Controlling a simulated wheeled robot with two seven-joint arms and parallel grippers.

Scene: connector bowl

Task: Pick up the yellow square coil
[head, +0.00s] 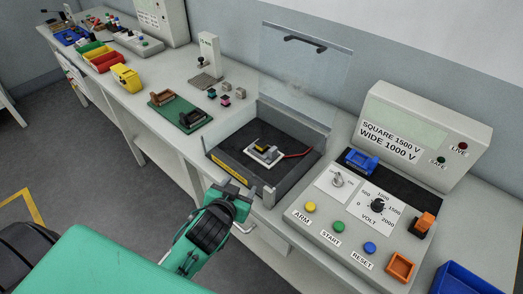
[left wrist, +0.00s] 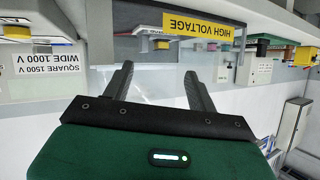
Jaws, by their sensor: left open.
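A small block with a yellow top, which looks like the yellow square coil (head: 260,149), sits on a white holder (head: 268,158) inside the dark high-voltage test tray (head: 225,157). A red lead runs from the holder to the right. In the left wrist view, which appears upside down, a small yellow part (left wrist: 162,44) shows in the tray beside the yellow HIGH VOLTAGE label (left wrist: 197,31). My left gripper (head: 236,188) is open and empty in front of the tray's front edge, apart from the coil. Its two fingers (left wrist: 158,70) are spread wide. My right gripper is not in view.
The tray's clear lid (head: 305,65) stands raised. A control panel (head: 345,225) with buttons and a dial is at right. A green board (head: 180,112), several small cubes (head: 225,100) and a yellow holder (head: 126,78) stand farther left. A blue bin (head: 465,280) is front right.

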